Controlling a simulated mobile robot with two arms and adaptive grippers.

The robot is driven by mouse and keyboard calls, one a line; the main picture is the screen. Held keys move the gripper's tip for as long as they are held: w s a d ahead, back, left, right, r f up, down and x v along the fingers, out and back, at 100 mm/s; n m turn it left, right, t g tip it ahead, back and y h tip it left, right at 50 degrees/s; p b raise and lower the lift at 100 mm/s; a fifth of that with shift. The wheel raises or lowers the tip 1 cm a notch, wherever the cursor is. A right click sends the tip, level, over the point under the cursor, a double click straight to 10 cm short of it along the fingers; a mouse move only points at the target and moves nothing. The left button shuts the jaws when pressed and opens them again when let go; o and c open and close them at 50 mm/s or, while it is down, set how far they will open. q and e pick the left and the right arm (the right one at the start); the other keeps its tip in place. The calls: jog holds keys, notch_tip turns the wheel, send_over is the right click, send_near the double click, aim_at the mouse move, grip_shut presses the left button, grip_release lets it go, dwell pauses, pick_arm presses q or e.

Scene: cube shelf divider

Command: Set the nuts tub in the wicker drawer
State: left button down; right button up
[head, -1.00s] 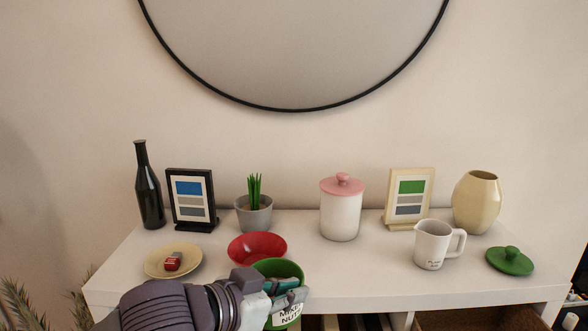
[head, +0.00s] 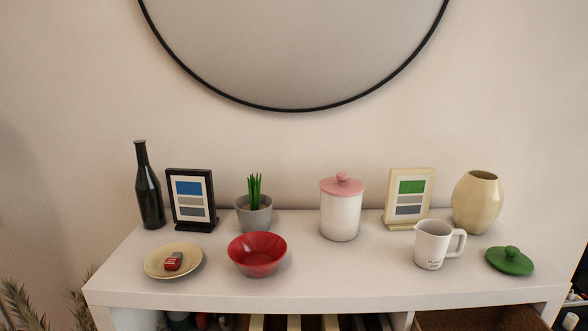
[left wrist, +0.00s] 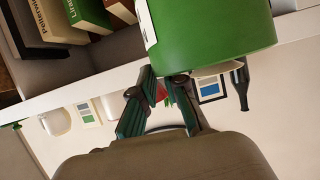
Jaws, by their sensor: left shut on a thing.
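The nuts tub (left wrist: 215,30) is a green tub with a white label edge, large at the top of the left wrist view. My left gripper (left wrist: 166,82) is shut on it, its dark green fingers reaching the tub's near side. The tub hides part of the finger contact. Neither the tub nor my left gripper shows in the head view. The wicker drawer (head: 480,322) shows as a brown woven patch in the lower right opening of the shelf, cut off by the frame. My right gripper is not in view.
The white shelf top (head: 340,275) holds a red bowl (head: 257,255), a plate (head: 160,268), a white jug (head: 433,246), a green lid (head: 509,261), a pink-lidded jar (head: 340,210) and a dark bottle (head: 148,190). Books (left wrist: 60,22) stand in a shelf compartment close to the tub.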

pick_arm(q)
jog(key=shift+a+f, duration=0.15)
jog(key=shift+a, duration=0.2)
notch_tip(320, 180, down, 2)
jog(key=shift+s+a+b, duration=0.1)
jog(key=shift+a+b, duration=0.05)
jog(key=shift+b, duration=0.85)
jog(key=shift+f+b, duration=0.3)
jog(key=shift+f, duration=0.05)
jog(key=shift+r, duration=0.1)
